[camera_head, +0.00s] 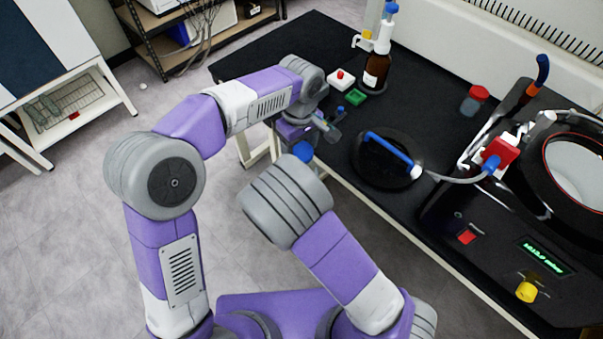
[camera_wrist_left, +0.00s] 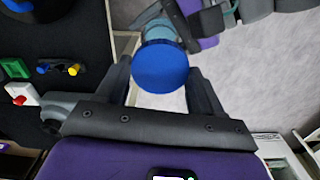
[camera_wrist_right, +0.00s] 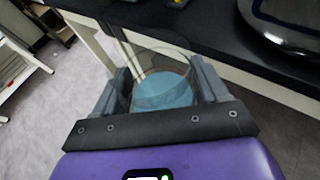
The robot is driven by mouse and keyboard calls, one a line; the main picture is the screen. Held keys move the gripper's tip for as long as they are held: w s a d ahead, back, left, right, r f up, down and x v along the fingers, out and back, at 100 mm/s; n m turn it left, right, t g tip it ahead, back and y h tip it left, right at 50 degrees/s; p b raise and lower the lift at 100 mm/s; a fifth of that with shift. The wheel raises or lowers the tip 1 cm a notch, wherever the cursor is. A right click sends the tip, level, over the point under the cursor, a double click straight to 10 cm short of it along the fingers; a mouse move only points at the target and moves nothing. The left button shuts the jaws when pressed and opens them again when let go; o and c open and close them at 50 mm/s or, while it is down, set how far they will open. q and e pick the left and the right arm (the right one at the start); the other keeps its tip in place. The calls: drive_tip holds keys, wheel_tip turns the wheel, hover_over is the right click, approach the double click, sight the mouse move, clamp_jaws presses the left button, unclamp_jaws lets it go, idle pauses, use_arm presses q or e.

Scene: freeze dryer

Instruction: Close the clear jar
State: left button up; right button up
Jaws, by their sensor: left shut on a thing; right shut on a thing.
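The blue lid (camera_head: 303,152) is just off the table's front edge. In the left wrist view my left gripper (camera_wrist_left: 160,82) is shut on the lid (camera_wrist_left: 160,66), whose round face is toward the camera. Beyond the lid, part of the clear jar (camera_wrist_left: 156,28) with a teal tint shows. In the right wrist view my right gripper (camera_wrist_right: 165,95) is shut on the clear jar (camera_wrist_right: 160,60), with a teal round area between its fingers. The head view hides my right gripper behind my right arm. I cannot tell whether lid and jar touch.
The black table (camera_head: 290,48) holds a white box with a red knob (camera_head: 340,78), a green piece (camera_head: 355,97), a brown bottle (camera_head: 377,70), a red-capped jar (camera_head: 474,100) and a black disc with a blue handle (camera_head: 388,175). The freeze dryer (camera_head: 500,235) stands right. Floor at left is open.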

use_arm(q)
drive_tip(key=shift+f, duration=0.1)
drive_tip(key=shift+f, duration=1.95)
drive_tip(key=shift+s+d, duration=0.1)
drive_tip(key=shift+f, duration=0.85)
drive_tip(key=shift+f, duration=0.85)
